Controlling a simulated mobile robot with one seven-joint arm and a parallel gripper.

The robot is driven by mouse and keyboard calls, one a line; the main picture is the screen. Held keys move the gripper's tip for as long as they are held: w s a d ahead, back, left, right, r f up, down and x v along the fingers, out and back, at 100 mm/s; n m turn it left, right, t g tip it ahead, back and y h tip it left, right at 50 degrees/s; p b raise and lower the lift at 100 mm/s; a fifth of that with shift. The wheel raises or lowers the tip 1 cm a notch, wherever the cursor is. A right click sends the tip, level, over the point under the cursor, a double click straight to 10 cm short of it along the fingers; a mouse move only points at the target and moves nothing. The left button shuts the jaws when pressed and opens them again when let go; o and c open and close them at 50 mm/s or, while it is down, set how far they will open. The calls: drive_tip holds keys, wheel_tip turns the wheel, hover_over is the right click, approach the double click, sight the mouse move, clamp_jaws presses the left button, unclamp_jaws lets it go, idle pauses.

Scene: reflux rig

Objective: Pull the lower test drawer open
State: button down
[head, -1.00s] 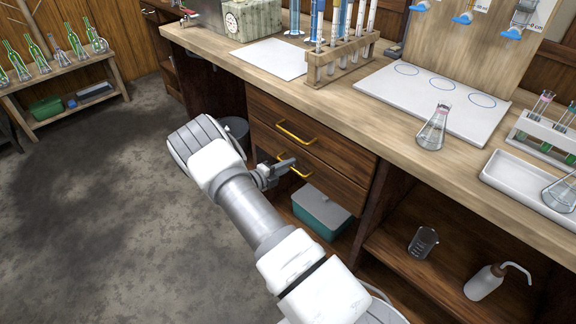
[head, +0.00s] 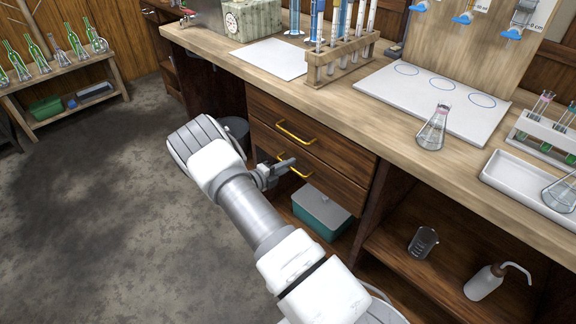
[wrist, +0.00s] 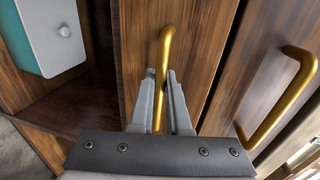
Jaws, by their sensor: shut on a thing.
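The lower test drawer (head: 330,185) is a dark wooden front under the bench top, below a second drawer (head: 335,150). It looks flush with the cabinet or nearly so. Its brass handle (head: 300,173) is partly hidden by my gripper (head: 285,166) in the head view. In the wrist view my gripper (wrist: 162,88) has its two grey fingers on either side of the lower brass handle (wrist: 165,48), shut on it. The upper drawer's brass handle (wrist: 285,100) stands free at the right of that view.
A teal box with a grey lid (head: 322,212) sits on the shelf below the drawers. The bench top (head: 350,110) carries a test tube rack (head: 340,62) and a conical flask (head: 433,128). The floor (head: 100,220) in front at left is clear.

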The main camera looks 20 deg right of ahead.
drive_tip(key=f+v, duration=0.3)
drive_tip(key=v, duration=1.2)
drive_tip(key=a+f+v, duration=0.1)
drive_tip(key=f+v, duration=0.2)
drive_tip(key=v, duration=1.3)
drive_tip(key=shift+s+a+f, duration=0.2)
drive_tip(key=shift+a+f, duration=0.05)
drive_tip(key=shift+a, duration=0.1)
drive_tip(key=c, duration=1.2)
unclamp_jaws()
drive_tip(key=shift+o, duration=0.2)
drive_tip(key=p+v, duration=0.1)
drive_tip(key=v, duration=1.6)
drive_tip(key=shift+a+p, duration=0.25)
drive_tip(key=shift+p, duration=0.15)
